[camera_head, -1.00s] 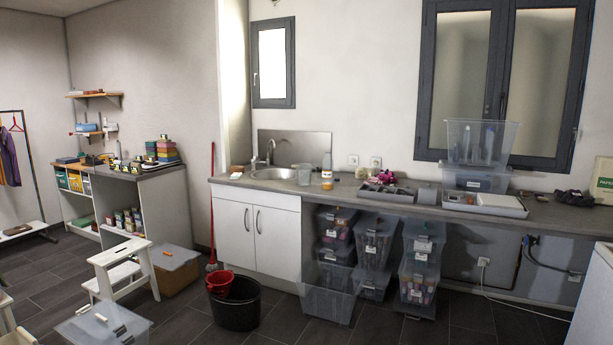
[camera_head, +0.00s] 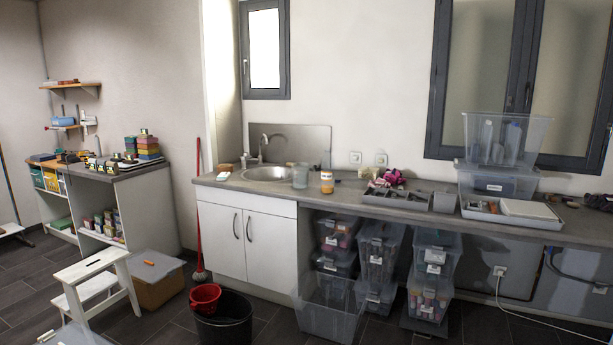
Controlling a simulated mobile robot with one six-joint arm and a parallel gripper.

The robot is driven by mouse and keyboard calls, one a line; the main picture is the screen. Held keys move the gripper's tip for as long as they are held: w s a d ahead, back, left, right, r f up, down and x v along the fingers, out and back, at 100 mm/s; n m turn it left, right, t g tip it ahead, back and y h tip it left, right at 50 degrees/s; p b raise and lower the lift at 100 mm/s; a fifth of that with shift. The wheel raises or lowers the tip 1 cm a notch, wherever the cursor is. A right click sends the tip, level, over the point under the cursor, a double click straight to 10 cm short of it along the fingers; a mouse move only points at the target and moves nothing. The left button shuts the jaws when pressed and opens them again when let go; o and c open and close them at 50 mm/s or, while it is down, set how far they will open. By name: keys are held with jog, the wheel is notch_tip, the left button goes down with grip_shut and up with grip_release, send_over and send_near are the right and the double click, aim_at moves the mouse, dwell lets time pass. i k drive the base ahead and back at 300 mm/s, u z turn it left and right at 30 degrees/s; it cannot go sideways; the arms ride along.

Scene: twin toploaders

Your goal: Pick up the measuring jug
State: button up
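A translucent, pale container that looks like the measuring jug (camera_head: 300,176) stands upright on the grey counter (camera_head: 345,193). It is just right of the sink (camera_head: 268,174) and left of an orange jar with a pale lid (camera_head: 327,183). It is small in the view, so its handle and markings cannot be made out. My gripper is not in view.
Right of the jar are a grey divided tray (camera_head: 395,197) and stacked clear bins (camera_head: 505,140). A white step stool (camera_head: 95,285) stands left.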

aim_at(300, 170)
jog(key=z, duration=0.1)
jog(key=i, duration=1.6)
jog(key=u, duration=0.4)
jog(key=i, duration=0.75)
jog(key=u, duration=0.8)
jog(key=i, duration=0.5)
jog(key=u, duration=0.8)
jog(key=i, duration=0.7)
jog(key=u, duration=0.35)
